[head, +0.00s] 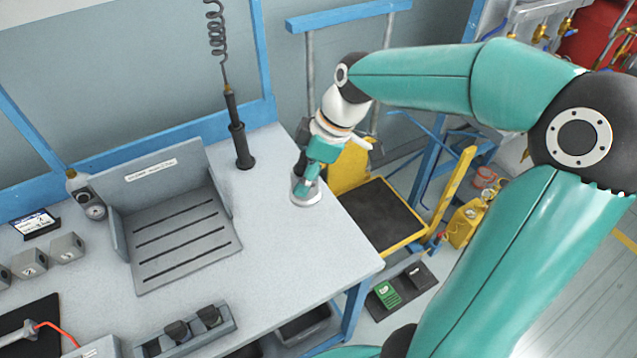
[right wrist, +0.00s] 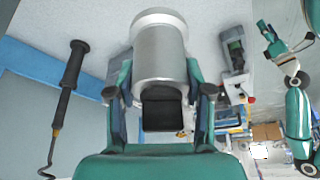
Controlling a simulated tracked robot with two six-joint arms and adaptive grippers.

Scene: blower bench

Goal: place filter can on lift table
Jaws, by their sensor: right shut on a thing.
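The filter can (head: 306,195) is a silver-grey cylinder at the bench's back right edge in the head view. My right gripper (head: 309,178) is shut around it from above; I cannot tell whether its base touches the bench. In the right wrist view the can (right wrist: 160,58) sits between both fingers, its wide flanged end away from the palm. The lift table (head: 374,217), with a dark top and yellow frame, stands lower, right of the bench and the can. My left arm shows small at the right edge of the right wrist view; its jaws are too small to read.
The bench (head: 290,255) carries a slotted grey fixture (head: 185,235) and a black rod tool (head: 240,145) on a coiled cord. A blue rail (head: 350,14) stands behind the lift table. Yellow equipment (head: 466,222) stands to its right. The bench's right front is clear.

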